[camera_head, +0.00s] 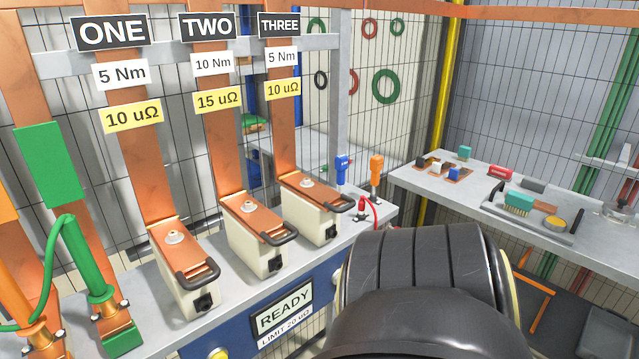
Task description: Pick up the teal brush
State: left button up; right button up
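Neither of my grippers shows in the head view. A large black rounded link of my own arm fills the bottom middle, to the left of and nearer than the side table.
The side table (425,183) also bears a smaller teal block (465,152), a red object (499,173), a blue block (454,174) and a yellow round tin (554,223). At left, a bench holds three copper-topped units. A wire fence stands behind.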

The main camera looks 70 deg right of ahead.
aim_at(519, 202)
jog(key=z, duration=4.3)
jog(key=i, duration=2.2)
jog(key=u, duration=1.7)
